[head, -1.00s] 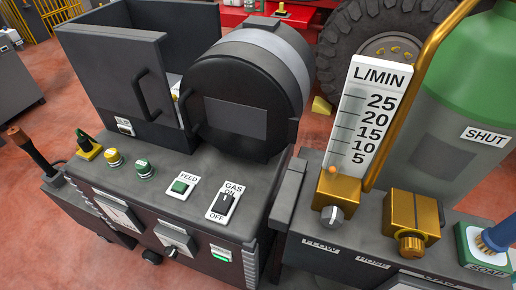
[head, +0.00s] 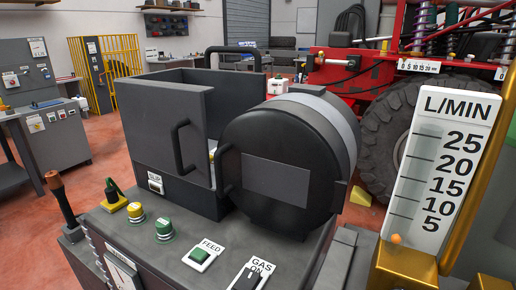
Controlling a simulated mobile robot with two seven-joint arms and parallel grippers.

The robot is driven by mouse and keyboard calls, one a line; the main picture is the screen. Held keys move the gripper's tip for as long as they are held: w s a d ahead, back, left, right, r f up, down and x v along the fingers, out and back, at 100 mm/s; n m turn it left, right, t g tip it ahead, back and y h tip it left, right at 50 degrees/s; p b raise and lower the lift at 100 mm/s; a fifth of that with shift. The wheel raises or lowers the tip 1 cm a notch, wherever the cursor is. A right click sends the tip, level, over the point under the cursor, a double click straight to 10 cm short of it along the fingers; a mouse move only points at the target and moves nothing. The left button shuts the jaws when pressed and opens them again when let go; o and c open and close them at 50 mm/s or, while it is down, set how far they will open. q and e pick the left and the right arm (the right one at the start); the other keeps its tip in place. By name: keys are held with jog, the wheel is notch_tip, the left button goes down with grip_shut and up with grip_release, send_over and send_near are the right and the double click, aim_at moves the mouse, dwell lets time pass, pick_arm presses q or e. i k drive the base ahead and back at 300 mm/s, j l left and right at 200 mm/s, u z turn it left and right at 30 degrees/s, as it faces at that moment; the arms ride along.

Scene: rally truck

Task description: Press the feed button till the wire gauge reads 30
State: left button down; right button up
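The green feed button (head: 200,254) sits on a white plate labelled FEED, on top of the dark welder cabinet (head: 110,222). A wire gauge reading 30 cannot be made out in the head view. The upright scale in view is the L/MIN flow gauge (head: 440,165), marked 5 to 25, with its orange ball (head: 396,239) low, below the 5 mark. The gas switch (head: 246,278) is partly cut off by the bottom edge. Neither of my grippers is in view.
A round black drum housing (head: 275,175) and an open dark box (head: 170,120) stand behind the button. A lever (head: 62,198), a yellow knob (head: 136,224) and a green knob (head: 165,230) are left of it. A large tyre (head: 395,125) and red truck stand behind.

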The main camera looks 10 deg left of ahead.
aim_at(198, 254)
jog(key=k+j, duration=0.2)
jog(key=j, duration=0.15)
jog(key=k+j+u, duration=0.15)
jog(key=j, duration=0.2)
jog(key=k+j, duration=0.25)
jog(key=j, duration=0.15)
jog(key=k+j+u, duration=0.15)
jog(key=j, duration=0.25)
jog(key=k+j, duration=0.2)
jog(key=j, duration=0.2)
jog(key=u, duration=0.05)
